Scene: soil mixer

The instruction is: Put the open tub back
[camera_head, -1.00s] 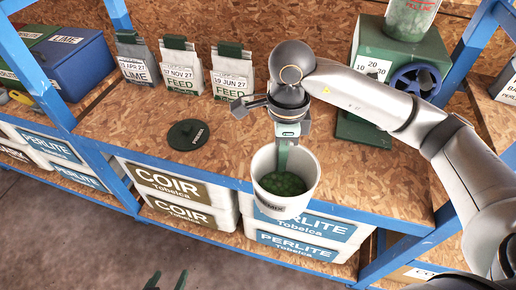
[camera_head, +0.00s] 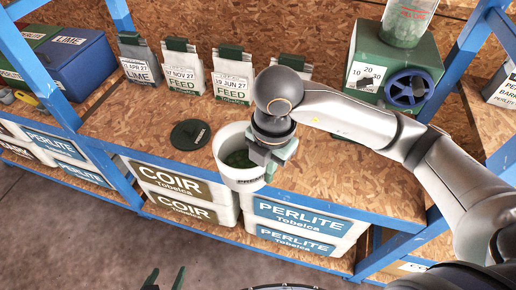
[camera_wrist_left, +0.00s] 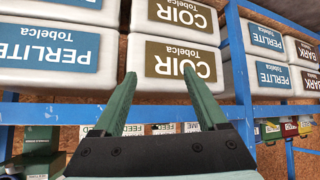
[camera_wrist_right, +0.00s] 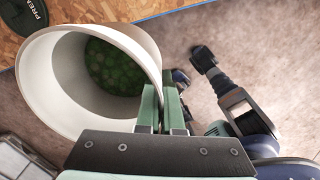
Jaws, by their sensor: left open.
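The open white tub (camera_head: 222,152) holds green, lumpy contents and is at the front edge of the bench, left of my right wrist. It also shows in the right wrist view (camera_wrist_right: 45,85), with floor visible beside it. My right gripper (camera_wrist_right: 160,92) is shut on the tub's rim, with the wall between its fingers; in the head view the wrist (camera_head: 272,150) partly covers the tub. The round dark lid (camera_head: 188,134) lies flat on the bench, behind and left of the tub. My left gripper (camera_wrist_left: 163,90) is open and empty, low in front of the shelves.
Several feed and lime bags (camera_head: 183,75) stand along the back of the bench. A green machine with a blue handwheel (camera_head: 408,88) stands at the right. COIR (camera_head: 172,180) and PERLITE (camera_head: 300,218) sacks fill the shelf below. Blue posts (camera_head: 38,65) flank the bench.

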